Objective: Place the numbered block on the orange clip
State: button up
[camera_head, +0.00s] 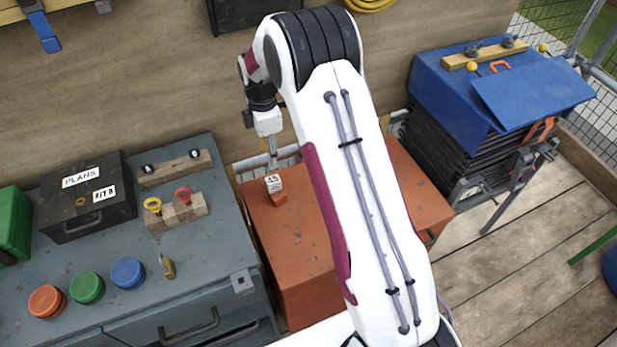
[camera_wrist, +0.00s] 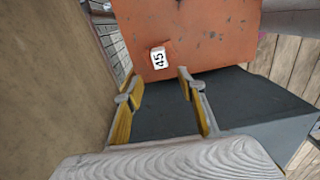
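The numbered block (camera_head: 273,184) is small and white, with a dark 45 on it. It sits on or against a small orange piece (camera_head: 280,198), which may be the orange clip, on top of the orange chest (camera_head: 300,240). In the wrist view the block (camera_wrist: 158,59) lies just beyond the fingertips, near the chest's edge. My gripper (camera_wrist: 158,80) is open, with nothing between its fingers. In the head view my gripper (camera_head: 271,155) hangs just above the block. Whether the fingers touch it I cannot tell.
A grey cabinet (camera_head: 200,250) on the left carries a black PLANS box (camera_head: 88,205), coloured round lids and wooden blocks. A blue cover (camera_head: 450,95) with an orange handle-like loop (camera_head: 500,66) lies over a dark stack at the right. A wooden wall stands behind.

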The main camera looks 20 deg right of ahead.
jog(key=s+r+m+t, duration=0.1)
jog(key=s+r+m, duration=0.3)
jog(key=s+r, duration=0.5)
jog(key=s+r+m+t, duration=0.2)
jog(key=s+r+m, duration=0.3)
jog(key=r, duration=0.9)
jog(key=s+r+m+t, duration=0.1)
jog(key=s+m, duration=0.3)
jog(key=s, duration=0.7)
jog(key=s+a+r+m+t, duration=0.1)
jog(key=s+m, duration=0.3)
jog(key=s, duration=0.7)
jog(key=shift+s+r+m+t, duration=0.2)
jog(key=shift+r+m+t, duration=0.1)
jog(key=shift+r, duration=0.6)
